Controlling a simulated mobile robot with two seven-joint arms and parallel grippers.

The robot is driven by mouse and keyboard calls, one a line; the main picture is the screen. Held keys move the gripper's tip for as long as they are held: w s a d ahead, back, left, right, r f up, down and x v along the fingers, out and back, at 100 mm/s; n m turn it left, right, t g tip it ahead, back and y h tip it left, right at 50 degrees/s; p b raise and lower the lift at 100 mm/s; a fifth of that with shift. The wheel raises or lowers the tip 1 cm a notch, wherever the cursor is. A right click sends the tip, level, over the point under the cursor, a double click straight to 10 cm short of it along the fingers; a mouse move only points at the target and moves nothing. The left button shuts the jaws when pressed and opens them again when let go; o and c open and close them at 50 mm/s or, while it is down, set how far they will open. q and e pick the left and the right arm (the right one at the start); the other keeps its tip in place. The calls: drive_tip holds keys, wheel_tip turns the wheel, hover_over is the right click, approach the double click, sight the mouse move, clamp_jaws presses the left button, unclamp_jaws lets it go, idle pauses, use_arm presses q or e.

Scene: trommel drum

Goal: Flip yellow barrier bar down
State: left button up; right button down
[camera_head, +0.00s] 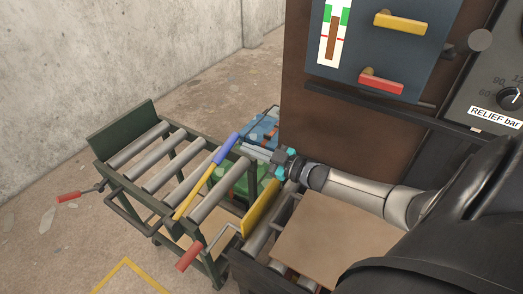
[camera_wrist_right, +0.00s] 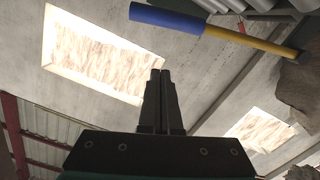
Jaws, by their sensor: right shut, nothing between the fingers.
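The yellow barrier bar (camera_head: 194,191) has a blue grip at its upper end. In the head view it crosses in front of the rollers at a slant, blue end at upper right. In the wrist view the bar (camera_wrist_right: 255,41) shows against the roof, blue grip to the left, so it appears raised; its exact angle is hard to tell. My right gripper (camera_head: 247,151) is at the right of the blue grip, close to it in the picture; contact cannot be told. In the wrist view its fingers (camera_wrist_right: 160,73) are together and empty, apart from the bar. My left gripper is out of view.
The green roller conveyor (camera_head: 120,127) has red-handled cranks (camera_head: 189,255) at its front. A yellow plate (camera_head: 261,209) stands at its right, beside a brown board (camera_head: 325,240). A panel with yellow and red levers (camera_head: 381,85) is at upper right. Open floor lies left.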

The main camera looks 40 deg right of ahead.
drive_tip(key=shift+v, duration=1.75)
